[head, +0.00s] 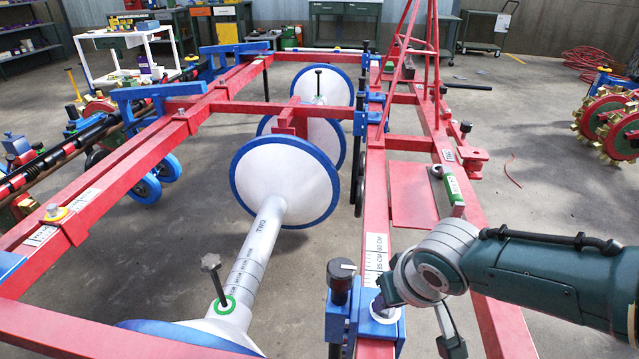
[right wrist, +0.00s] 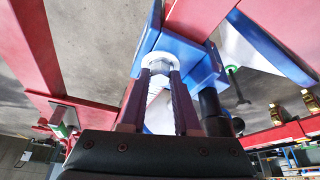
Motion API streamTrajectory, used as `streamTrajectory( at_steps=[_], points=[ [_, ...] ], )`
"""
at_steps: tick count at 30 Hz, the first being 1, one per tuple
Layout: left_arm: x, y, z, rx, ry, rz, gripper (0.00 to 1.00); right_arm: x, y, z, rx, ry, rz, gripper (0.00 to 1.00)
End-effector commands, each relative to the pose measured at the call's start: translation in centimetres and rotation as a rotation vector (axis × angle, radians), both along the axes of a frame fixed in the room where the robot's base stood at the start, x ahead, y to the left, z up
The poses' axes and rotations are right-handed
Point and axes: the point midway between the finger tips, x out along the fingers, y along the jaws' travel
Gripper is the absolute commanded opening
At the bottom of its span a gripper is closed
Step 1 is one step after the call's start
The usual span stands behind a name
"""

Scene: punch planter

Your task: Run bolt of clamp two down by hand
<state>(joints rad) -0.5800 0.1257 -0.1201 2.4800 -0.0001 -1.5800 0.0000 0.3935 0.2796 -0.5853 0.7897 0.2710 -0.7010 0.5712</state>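A blue clamp (head: 340,312) sits on the right red beam in the front of the head view; it also shows in the right wrist view (right wrist: 205,68). I can read no clamp number on it. My right gripper (head: 392,302) comes down over a pale round collar on this clamp. In the right wrist view, the fingertips of my right gripper (right wrist: 161,76) flank a silver hex bolt head (right wrist: 158,63). I cannot tell whether they touch it. A black knobbed post (head: 341,275) stands close beside the gripper. My left gripper is out of view.
A white planter drum with a blue rim (head: 285,180) and a shaft marked TWO (head: 250,245) lies between the red beams. A green-ringed knob (head: 217,290) stands on the shaft. A red tripod frame (head: 411,60) rises behind the arm.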

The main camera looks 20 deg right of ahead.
Motion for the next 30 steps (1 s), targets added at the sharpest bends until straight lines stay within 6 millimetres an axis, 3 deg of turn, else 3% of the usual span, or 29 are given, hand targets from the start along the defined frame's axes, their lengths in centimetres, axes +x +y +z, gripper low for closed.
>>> streamTrajectory(
  at_steps=[1,7,16,30],
  points=[
    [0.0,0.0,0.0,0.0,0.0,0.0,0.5,0.0,-0.1,0.0,-0.001,0.0,0.001,0.37],
    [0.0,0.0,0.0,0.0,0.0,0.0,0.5,0.0,0.0,0.0,-0.001,0.0,0.001,0.59],
    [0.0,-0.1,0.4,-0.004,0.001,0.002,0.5,-0.1,0.0,0.3,0.0,0.0,0.001,0.6],
    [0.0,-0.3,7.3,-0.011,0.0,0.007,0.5,-2.9,0.6,7.8,0.0,0.0,0.002,0.6]
  ],
)
